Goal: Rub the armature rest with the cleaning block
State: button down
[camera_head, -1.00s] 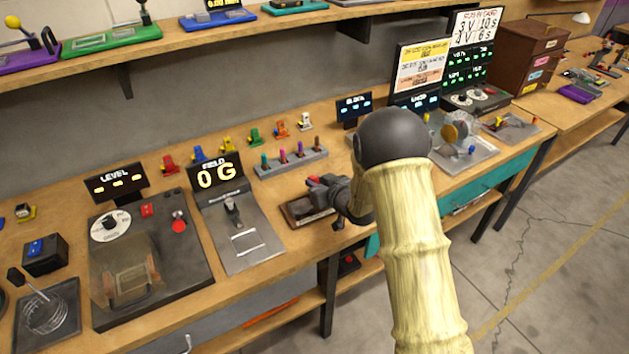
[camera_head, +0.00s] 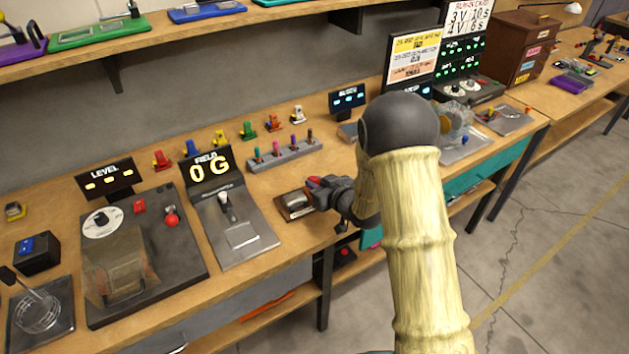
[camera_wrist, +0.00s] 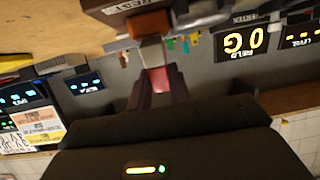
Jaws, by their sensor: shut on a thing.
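The armature rest (camera_head: 293,207) is a small dark brown block with a greyish top near the bench's front edge in the head view. Its dark side, with lettering ending in "REST", shows in the wrist view (camera_wrist: 118,33). My gripper (camera_wrist: 160,85) is shut on the cleaning block (camera_wrist: 152,54), which shows a pinkish part between the fingers, a pale grey part and an orange end. The orange end is at the rest; I cannot tell whether they touch. In the head view my gripper (camera_head: 322,192) is beside the rest's right end, and the block is mostly hidden.
The field unit (camera_head: 240,240) reading "0 G" stands left of the rest, with the level unit (camera_head: 150,275) beyond it. A grey rack of coloured pegs (camera_head: 284,153) stands behind. Lit displays (camera_head: 412,60) stand at the back right.

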jog(key=shift+s+a, duration=0.1)
jog(key=shift+a, duration=0.05)
dwell(0.3)
jog(key=shift+w+a, duration=0.4)
jog(key=shift+w, duration=0.2)
jog(key=shift+w+a, duration=0.35)
jog(key=shift+w, duration=0.25)
jog(key=shift+w+a, duration=0.35)
jog(key=shift+w, duration=0.25)
jog(key=shift+w+a, duration=0.35)
jog(key=shift+w, duration=0.25)
jog(key=shift+f+b, duration=0.1)
jog(key=shift+b, duration=0.25)
